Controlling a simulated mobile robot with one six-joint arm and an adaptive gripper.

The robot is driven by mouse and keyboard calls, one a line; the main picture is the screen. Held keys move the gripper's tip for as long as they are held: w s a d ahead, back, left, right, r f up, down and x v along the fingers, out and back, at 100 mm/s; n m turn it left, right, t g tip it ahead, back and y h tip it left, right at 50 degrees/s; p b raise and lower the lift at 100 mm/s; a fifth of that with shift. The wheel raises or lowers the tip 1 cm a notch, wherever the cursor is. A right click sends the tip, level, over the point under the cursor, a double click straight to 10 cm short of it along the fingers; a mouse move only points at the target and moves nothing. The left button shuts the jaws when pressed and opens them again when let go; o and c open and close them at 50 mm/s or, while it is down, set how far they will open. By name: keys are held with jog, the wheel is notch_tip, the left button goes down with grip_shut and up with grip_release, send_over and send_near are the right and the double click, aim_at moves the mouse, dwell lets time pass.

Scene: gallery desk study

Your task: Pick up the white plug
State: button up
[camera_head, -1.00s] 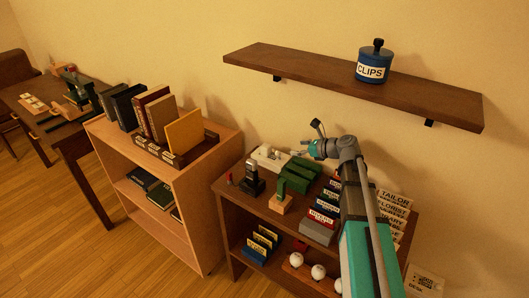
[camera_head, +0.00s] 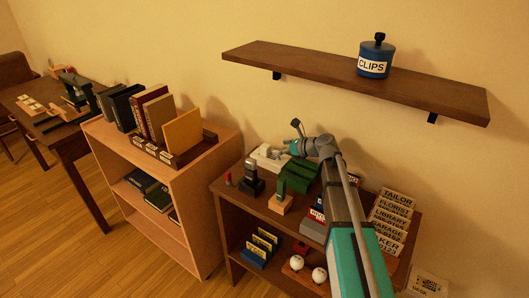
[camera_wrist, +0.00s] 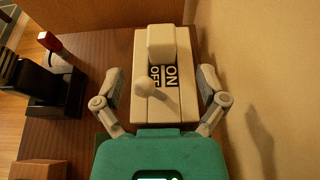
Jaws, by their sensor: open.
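A cream-white switch box (camera_wrist: 143,60) with ON and OFF labels lies on the dark wooden stand, near the wall; it also shows in the head view (camera_head: 266,158). In the wrist view a white block (camera_wrist: 161,43) stands on its far part, and a round-headed white peg (camera_wrist: 143,88) rises nearer to me. I cannot tell which of these is the white plug. My gripper (camera_wrist: 160,76) is open and empty, with one finger on each side of the box. In the head view my gripper (camera_head: 288,148) is at the box's right end.
Green blocks (camera_head: 298,172) and card files (camera_head: 312,228) are on the stand. The wall (camera_wrist: 260,80) is close on the right in the wrist view.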

aim_at(268, 146)
jog(key=shift+b+x, duration=0.9)
jog(key=shift+x, duration=1.7)
jog(key=shift+w+r, duration=0.1)
jog(key=shift+r, duration=0.05)
jog(key=c, duration=1.3)
jog(key=shift+o, duration=0.2)
jog(key=shift+r, duration=0.15)
jog(key=shift+r+p, duration=0.9)
jog(key=shift+p, duration=0.2)
jog(key=s+d+r+p, duration=0.1)
jog(key=s+r+p, duration=1)
jog(key=s, duration=0.3)
